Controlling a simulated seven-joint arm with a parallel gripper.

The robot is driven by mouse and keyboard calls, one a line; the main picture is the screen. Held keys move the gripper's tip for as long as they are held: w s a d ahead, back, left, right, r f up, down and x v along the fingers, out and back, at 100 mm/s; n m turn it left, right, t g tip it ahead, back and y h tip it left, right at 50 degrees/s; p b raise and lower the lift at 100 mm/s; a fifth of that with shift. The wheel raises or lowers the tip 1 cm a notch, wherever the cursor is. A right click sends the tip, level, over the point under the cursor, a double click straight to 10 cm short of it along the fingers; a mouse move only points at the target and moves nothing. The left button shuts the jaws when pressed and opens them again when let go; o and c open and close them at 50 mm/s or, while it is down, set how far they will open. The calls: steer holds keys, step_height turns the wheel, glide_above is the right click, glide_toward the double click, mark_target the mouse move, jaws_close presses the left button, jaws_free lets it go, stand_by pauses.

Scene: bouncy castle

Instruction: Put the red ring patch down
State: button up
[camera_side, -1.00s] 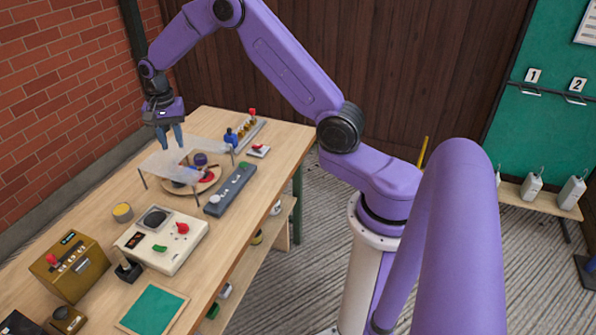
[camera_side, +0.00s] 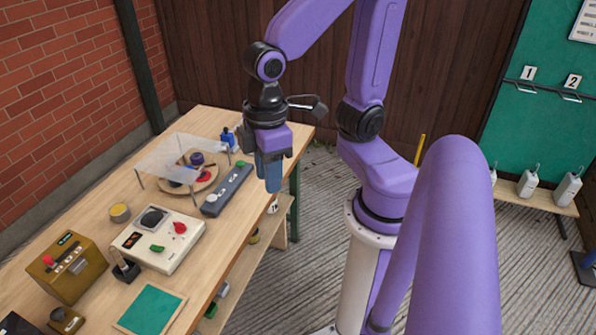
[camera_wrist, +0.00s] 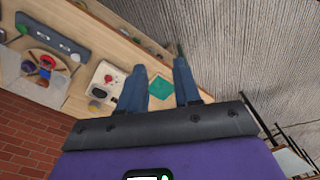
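My gripper (camera_side: 269,190) hangs fingers down at the right edge of the workbench, beside the dark control bar. In the wrist view its two blue fingers (camera_wrist: 160,66) stand apart with nothing between them. A small red piece (camera_side: 204,175), perhaps the red ring patch, lies on a round wooden board (camera_side: 203,187) under a clear raised shield (camera_side: 165,160). The red piece also shows in the wrist view (camera_wrist: 47,62). It is too small to make out a ring shape. My gripper is well to the right of it and apart from it.
The bench (camera_side: 92,210) also holds a purple-topped piece (camera_side: 196,158), a dark control bar (camera_side: 228,190), a white control box (camera_side: 158,240), a brass box (camera_side: 67,265) and a green mat (camera_side: 150,311). The shield on thin legs covers the board.

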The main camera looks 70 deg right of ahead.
steer(key=s+n, duration=0.1)
steer(key=s+d+n, duration=0.1)
steer(key=s, duration=0.1)
steer(key=s+d+n, duration=0.1)
steer(key=shift+s+d+f, duration=0.1)
steer(key=shift+s+f, duration=0.2)
steer(key=shift+s, duration=0.1)
